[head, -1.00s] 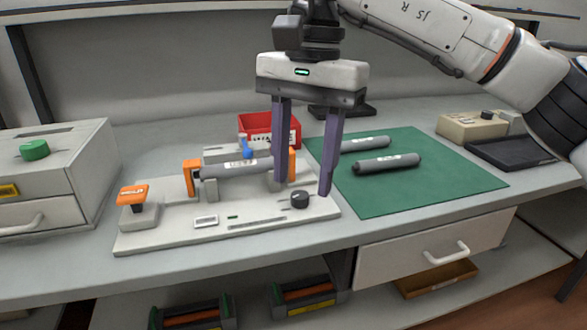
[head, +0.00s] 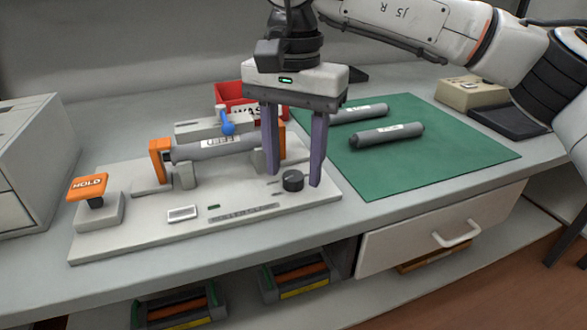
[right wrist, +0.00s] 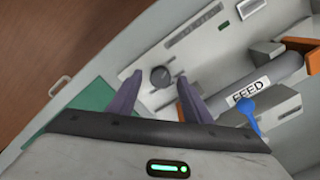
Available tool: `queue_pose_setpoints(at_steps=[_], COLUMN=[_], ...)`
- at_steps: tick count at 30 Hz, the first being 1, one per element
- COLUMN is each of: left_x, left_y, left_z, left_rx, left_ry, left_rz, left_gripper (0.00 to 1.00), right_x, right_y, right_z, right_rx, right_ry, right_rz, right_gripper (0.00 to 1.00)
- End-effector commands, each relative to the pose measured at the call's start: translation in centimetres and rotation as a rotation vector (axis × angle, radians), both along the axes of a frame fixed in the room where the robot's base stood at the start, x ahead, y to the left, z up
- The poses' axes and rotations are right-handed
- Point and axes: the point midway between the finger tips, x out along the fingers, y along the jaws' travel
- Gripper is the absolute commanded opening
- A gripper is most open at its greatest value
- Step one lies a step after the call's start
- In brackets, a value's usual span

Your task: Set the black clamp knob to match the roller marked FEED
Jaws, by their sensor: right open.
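The black clamp knob (head: 292,181) sits on the right front of the pale fixture plate (head: 130,235). It also shows in the right wrist view (right wrist: 160,76), between and beyond my fingertips. The grey roller (head: 205,148) lies in the fixture between orange end blocks; its label reads FEED in the right wrist view (right wrist: 250,90). My right gripper (head: 294,180) is open, pointing down, with its two purple fingers on either side of the knob in the head view. I cannot tell whether a finger touches it. The knob's exact setting is too small to read. My left gripper is not in view.
A blue lever (head: 227,122) stands by the roller. An orange HOLD button (head: 88,187) is on the plate's left. A red bin (head: 232,95) stands behind. Two grey rollers (head: 386,134) (head: 362,113) lie on the green mat (head: 440,160). A white cabinet (head: 30,150) stands at left.

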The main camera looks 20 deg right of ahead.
Motion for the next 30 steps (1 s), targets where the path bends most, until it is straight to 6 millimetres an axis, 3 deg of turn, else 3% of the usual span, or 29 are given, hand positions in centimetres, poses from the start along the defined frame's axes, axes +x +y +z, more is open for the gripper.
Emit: queue_pose_setpoints(at_steps=[11, 18, 30], left_x=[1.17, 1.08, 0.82], left_y=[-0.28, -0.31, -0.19], left_z=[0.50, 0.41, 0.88], left_rx=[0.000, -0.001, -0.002], left_ry=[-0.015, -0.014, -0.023], left_rz=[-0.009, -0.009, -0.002], left_gripper=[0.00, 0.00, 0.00], right_x=[-0.01, -0.01, -0.03], right_y=[0.03, 0.03, 0.01], right_z=[-0.67, -0.65, -0.50], right_rx=[0.001, 0.001, 0.001], right_ry=[-0.001, -0.001, 0.001], right_rz=[0.000, 0.000, -0.072], right_gripper=[0.45, 0.04, 0.04])
